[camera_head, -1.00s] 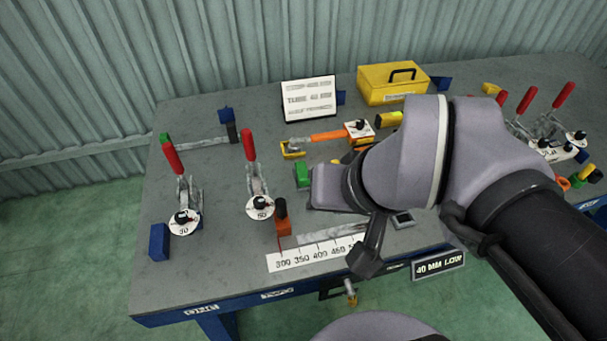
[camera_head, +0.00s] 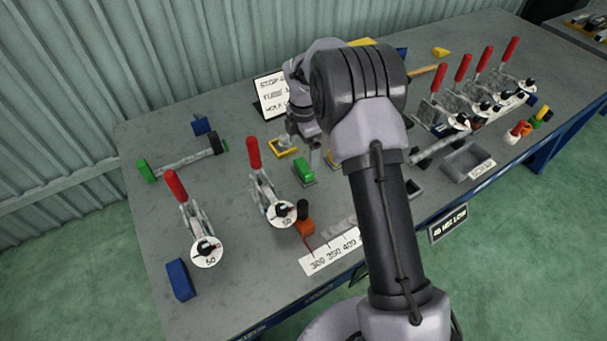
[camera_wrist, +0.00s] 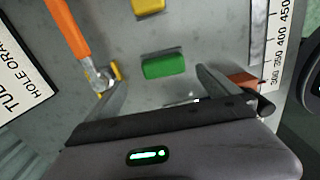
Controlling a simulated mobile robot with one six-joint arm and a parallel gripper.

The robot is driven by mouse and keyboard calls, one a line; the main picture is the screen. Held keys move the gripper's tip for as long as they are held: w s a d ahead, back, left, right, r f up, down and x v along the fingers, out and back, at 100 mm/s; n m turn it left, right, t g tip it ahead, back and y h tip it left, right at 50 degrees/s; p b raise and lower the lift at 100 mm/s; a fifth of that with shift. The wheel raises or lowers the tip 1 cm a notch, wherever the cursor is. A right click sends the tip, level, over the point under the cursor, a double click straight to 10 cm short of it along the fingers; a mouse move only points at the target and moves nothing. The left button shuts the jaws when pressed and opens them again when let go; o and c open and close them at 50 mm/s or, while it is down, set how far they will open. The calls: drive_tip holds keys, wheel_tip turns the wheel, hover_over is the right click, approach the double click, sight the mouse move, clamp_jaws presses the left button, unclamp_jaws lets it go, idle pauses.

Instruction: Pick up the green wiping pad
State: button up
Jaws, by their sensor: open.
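The green wiping pad (camera_head: 303,169), a small green block, lies on the grey bench top near the middle of the head view. In the wrist view the green pad (camera_wrist: 163,66) lies just ahead of and roughly between the fingertips. My gripper (camera_wrist: 161,80) is open, with one finger on each side of the picture and nothing held. In the head view my gripper (camera_head: 312,156) points down right beside the pad, partly hidden by my arm. I cannot tell the exact height of the fingertips above the bench.
Red-handled clamps (camera_head: 265,185) stand left of the pad. A sign (camera_head: 270,95) stands behind. In the wrist view an orange handle (camera_wrist: 68,30) and yellow block (camera_wrist: 148,6) are near.

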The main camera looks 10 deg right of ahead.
sight(304, 166)
drive_tip(key=f+b, duration=0.1)
drive_tip(key=f, duration=0.1)
drive_tip(key=f+b, duration=0.1)
drive_tip(key=f, duration=0.2)
drive_tip(key=f+b, duration=0.1)
drive_tip(key=f, duration=0.1)
drive_tip(key=shift+s+f, duration=0.3)
drive_tip(key=shift+f, duration=0.1)
drive_tip(key=shift+r, duration=0.1)
drive_tip(key=shift+c, duration=1.3)
drive_tip(key=c, duration=1.3)
drive_tip(key=shift+c, duration=0.2)
drive_tip(key=shift+r, duration=0.15)
drive_tip(key=shift+r, duration=0.3)
drive_tip(key=r+p, duration=0.2)
drive_tip(key=r, duration=0.1)
drive_tip(key=shift+s+d, duration=0.1)
drive_tip(key=shift+s, duration=0.1)
drive_tip(key=s+d+p, duration=0.1)
drive_tip(key=s, duration=0.3)
drive_tip(key=s+d+p, duration=0.1)
drive_tip(key=s+d, duration=0.1)
drive_tip(key=s, duration=0.3)
drive_tip(key=s+d+r+p, duration=0.1)
drive_tip(key=s, duration=0.4)
drive_tip(key=shift+d+r, duration=0.1)
drive_tip(key=shift+d, duration=0.1)
drive_tip(key=shift+s+d, duration=0.15)
drive_tip(key=shift+s, duration=0.3)
